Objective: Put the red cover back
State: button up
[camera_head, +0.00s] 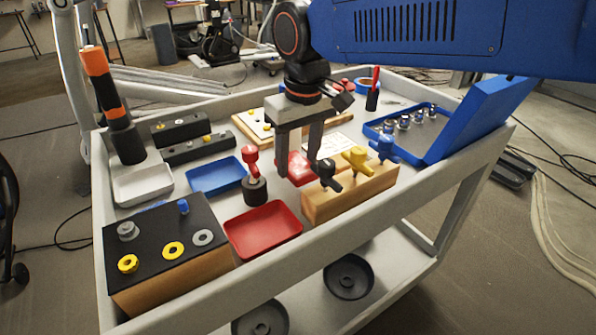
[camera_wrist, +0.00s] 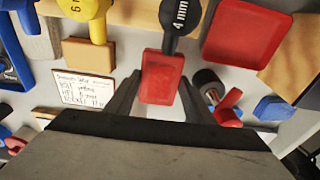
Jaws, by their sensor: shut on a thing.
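The red cover (camera_head: 298,167) is a small red rectangular piece between the fingers of my gripper (camera_head: 299,172). In the wrist view the red cover (camera_wrist: 162,78) sits upright in the picture between the two dark fingertips of my gripper (camera_wrist: 158,84). My gripper is shut on it. The fingers partly hide the cover in the head view. It is behind the wooden block (camera_head: 345,197) with black, yellow and blue handles. I cannot tell whether it touches the cart top.
A red tray (camera_head: 262,230) lies in front, with a red-handled tool (camera_head: 252,165) in a dark holder behind it. A blue tray (camera_head: 215,176) is left. A white written card (camera_wrist: 83,89) lies nearby. An open blue case (camera_head: 465,125) stands right.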

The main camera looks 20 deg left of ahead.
aim_at(298, 164)
jog(key=shift+f, duration=1.85)
jog(key=o, duration=1.4)
jog(key=shift+f, duration=0.1)
jog(key=shift+c, duration=0.2)
jog(key=r, duration=0.7)
jog(key=s+d+r, duration=0.1)
jog(key=r, duration=0.3)
jog(key=shift+r, duration=0.3)
jog(key=shift+o, duration=0.5)
jog(key=r, duration=0.1)
jog(key=d+r, duration=0.1)
jog(key=r, duration=0.3)
jog(key=shift+d+r, duration=0.2)
jog(key=shift+d, duration=0.05)
jog(key=f, duration=0.8)
jog(key=a+f, duration=0.1)
jog(key=f, duration=0.3)
jog(key=shift+w+a, duration=0.1)
jog(key=shift+w, duration=0.3)
jog(key=shift+w+a+f, duration=0.1)
jog(key=shift+a+f, duration=0.15)
jog(key=shift+f, duration=0.6)
jog(key=shift+w+a+f, duration=0.1)
jog(key=shift+a+f, duration=0.15)
jog(key=shift+f, duration=0.6)
jog(key=shift+a+f, duration=0.25)
jog(key=shift+f, duration=0.6)
